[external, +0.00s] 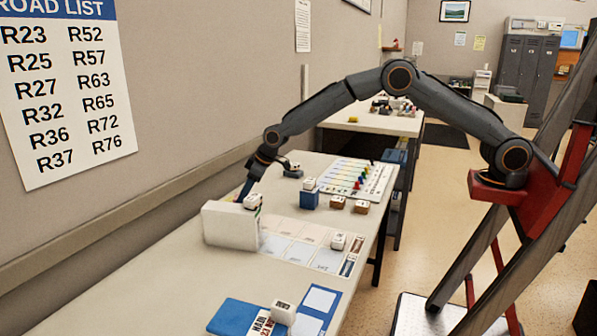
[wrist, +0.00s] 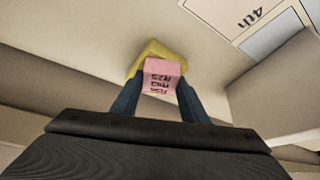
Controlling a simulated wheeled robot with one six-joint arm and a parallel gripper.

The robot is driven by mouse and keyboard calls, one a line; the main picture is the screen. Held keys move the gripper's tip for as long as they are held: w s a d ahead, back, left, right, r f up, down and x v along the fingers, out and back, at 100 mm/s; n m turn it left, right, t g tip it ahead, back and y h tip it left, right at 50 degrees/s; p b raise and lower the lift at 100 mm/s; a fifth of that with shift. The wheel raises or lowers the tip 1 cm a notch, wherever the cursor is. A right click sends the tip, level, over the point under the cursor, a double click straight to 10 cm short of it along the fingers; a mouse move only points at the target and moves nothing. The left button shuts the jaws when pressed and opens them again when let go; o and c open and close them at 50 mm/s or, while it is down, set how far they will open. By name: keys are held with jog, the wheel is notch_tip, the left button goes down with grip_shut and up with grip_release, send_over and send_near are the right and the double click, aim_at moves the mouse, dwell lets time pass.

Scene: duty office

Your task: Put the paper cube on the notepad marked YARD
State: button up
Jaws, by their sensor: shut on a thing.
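My gripper (wrist: 157,82) is shut on a small block with a pink printed face (wrist: 162,77), which I take to be the paper cube; its print looks upside down. A yellow surface (wrist: 150,50) shows around and behind the block in the wrist view; I cannot tell whether it is a separate thing under it. In the external view my gripper (external: 245,188) reaches down behind a white box (external: 229,228), and the held block is not clear there. No notepad marked YARD can be read in either view.
A small white block (external: 252,201) shows at the white box's top edge. A printed card sheet (external: 300,240) lies beside the box. Blue items (external: 237,316) lie at the near end.

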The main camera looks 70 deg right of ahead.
jog(key=shift+f, duration=0.15)
jog(key=o, duration=1.1)
jog(key=shift+c, duration=0.2)
